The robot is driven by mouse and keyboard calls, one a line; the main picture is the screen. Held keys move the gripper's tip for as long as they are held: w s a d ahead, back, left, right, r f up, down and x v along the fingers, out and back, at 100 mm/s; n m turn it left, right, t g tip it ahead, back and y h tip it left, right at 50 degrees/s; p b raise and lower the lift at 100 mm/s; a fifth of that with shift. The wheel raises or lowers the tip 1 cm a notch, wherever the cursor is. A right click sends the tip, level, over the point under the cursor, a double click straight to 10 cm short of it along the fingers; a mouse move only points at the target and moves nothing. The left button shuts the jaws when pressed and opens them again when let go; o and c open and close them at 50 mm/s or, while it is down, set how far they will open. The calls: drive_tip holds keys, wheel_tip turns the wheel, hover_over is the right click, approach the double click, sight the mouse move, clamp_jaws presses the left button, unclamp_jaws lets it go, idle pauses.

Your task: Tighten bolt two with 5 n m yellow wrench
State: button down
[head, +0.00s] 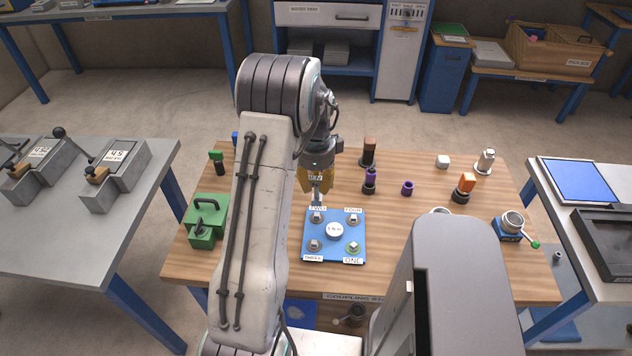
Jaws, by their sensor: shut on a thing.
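My gripper (317,181) is shut on the yellow wrench (303,180), which hangs upright with its grey shaft pointing down. The wrench is partly hidden by the gripper. The blue plate (335,256) lies on the wooden table with a bolt near each corner and a round white label in the middle. Bolt two (317,217) is at the plate's back left, by the label TWO. The shaft's lower end is just behind and above bolt two in the picture. I cannot tell whether they touch.
Bolt four (353,218) is back right, bolt three (314,245) front left and bolt one (353,247) front right. A green box (203,235) stands left of the plate. Purple, orange and dark parts stand to the right and behind. The wooden table (400,270) has bare room right of the plate.

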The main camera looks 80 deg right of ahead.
sight(316, 199)
drive_tip(key=shift+f+b, duration=1.3)
drive_tip(key=shift+f, duration=0.6)
drive_tip(key=shift+f+b, duration=1.1)
drive_tip(key=shift+f, duration=0.15)
idle(0.7)
drive_tip(key=c, duration=1.1)
unclamp_jaws()
drive_tip(key=shift+o, duration=0.2)
wheel_tip(316, 199, up, 12)
drive_tip(key=shift+o, duration=1)
drive_tip(key=shift+f, duration=0.3)
wheel_tip(316, 199, down, 6)
drive_tip(key=shift+s+f+b, duration=0.1)
drive_tip(key=shift+f+b, duration=0.1)
drive_tip(key=shift+b, duration=0.2)
drive_tip(key=shift+f, duration=3.55)
